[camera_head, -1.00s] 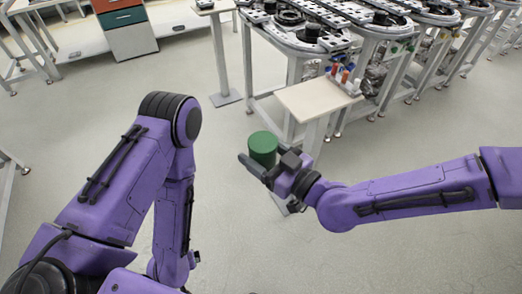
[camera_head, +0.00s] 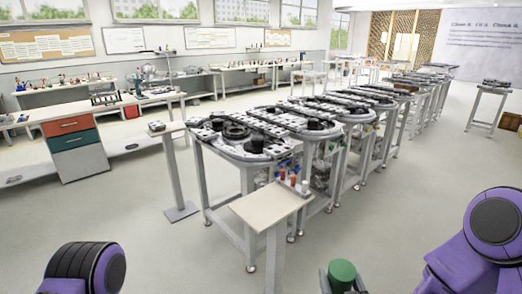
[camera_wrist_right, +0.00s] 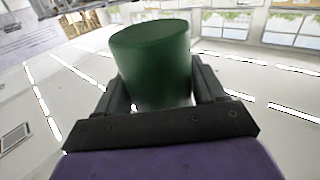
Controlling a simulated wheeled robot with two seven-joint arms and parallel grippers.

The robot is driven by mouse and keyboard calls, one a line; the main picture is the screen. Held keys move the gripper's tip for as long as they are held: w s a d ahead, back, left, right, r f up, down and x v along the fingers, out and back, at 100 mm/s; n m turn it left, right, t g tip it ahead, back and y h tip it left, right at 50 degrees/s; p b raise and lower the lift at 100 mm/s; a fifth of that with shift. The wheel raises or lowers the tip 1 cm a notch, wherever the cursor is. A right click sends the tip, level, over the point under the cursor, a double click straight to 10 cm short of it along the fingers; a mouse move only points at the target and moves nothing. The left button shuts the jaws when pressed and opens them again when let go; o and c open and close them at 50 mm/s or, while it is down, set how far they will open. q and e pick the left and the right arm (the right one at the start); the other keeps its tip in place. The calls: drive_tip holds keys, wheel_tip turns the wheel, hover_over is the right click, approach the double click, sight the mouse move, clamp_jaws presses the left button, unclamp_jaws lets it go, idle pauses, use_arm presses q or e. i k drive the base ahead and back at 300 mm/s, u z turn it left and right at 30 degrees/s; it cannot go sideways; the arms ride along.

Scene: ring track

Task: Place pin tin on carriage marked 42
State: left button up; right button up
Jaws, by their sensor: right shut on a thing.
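The pin tin is a green cylinder (camera_head: 342,271) at the bottom edge of the head view. My right gripper (camera_head: 340,283) is shut on it; the wrist view shows the green tin (camera_wrist_right: 152,62) between the two dark fingers (camera_wrist_right: 152,90). The ring track (camera_head: 250,135) stands on grey frames ahead, carrying several carriages with dark round parts. The number 42 cannot be read on any carriage from here. My left gripper is out of view; only a purple left arm joint shows at bottom left.
A thin post stand (camera_head: 172,170) is left of the track. A drawer cabinet (camera_head: 75,150) and benches line the left. Open floor lies on both sides.

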sight(278, 148)
drive_tip(key=u, duration=1.45)
drive_tip(key=i, duration=2.85)
drive_tip(key=z, duration=2.35)
